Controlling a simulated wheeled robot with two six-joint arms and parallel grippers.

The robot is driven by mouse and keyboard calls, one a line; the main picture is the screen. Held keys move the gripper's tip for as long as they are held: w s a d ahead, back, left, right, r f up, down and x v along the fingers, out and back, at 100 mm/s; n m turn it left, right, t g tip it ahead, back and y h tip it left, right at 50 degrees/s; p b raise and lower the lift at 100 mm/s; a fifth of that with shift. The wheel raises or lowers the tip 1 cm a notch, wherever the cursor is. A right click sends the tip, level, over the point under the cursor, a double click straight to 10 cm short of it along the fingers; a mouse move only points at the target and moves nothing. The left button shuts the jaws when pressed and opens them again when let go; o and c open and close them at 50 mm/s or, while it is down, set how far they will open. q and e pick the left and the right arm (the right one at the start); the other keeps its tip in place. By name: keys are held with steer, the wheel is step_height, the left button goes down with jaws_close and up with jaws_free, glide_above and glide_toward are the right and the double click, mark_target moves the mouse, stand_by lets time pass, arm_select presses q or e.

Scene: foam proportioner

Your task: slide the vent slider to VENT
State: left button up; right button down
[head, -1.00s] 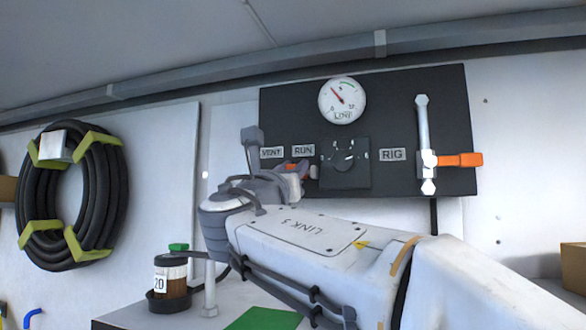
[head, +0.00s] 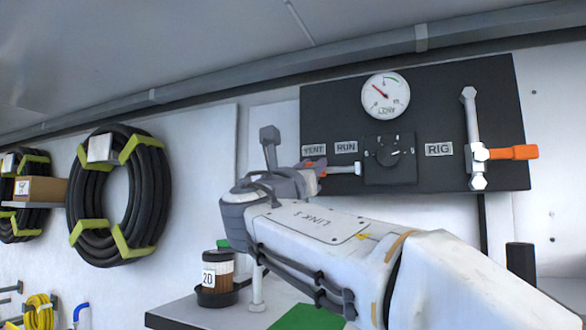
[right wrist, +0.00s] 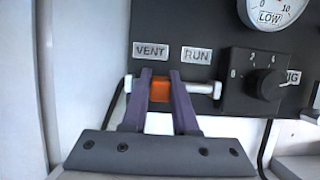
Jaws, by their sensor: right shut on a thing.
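The orange vent slider (right wrist: 160,92) sits on a horizontal metal rod (right wrist: 205,88), at the rod's left part and below the VENT label (right wrist: 151,50). My right gripper (right wrist: 160,78) is shut on the slider, one finger on each side. The RUN label (right wrist: 197,56) is to the right, above bare rod. In the head view the slider (head: 314,167) shows only partly behind my right gripper (head: 306,176), and the rod (head: 345,168) runs clear to its right. My left gripper is not in view.
On the black panel (head: 450,85) are a round gauge (head: 386,96), a dark knob (head: 390,153), a RIG label (head: 438,149) and an orange-handled valve (head: 511,152). Below stand a brown jar (head: 218,270) and a counter. Black hose coils (head: 155,195) hang left.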

steer(key=shift+a, duration=0.15)
steer(key=c, duration=0.9)
jaws_free()
steer(key=shift+o, duration=1.1)
steer(key=shift+w+a, duration=0.1)
steer(key=shift+a, duration=0.05)
steer(key=b+v, duration=0.6)
steer(key=v, duration=0.4)
steer(key=shift+s, duration=0.25)
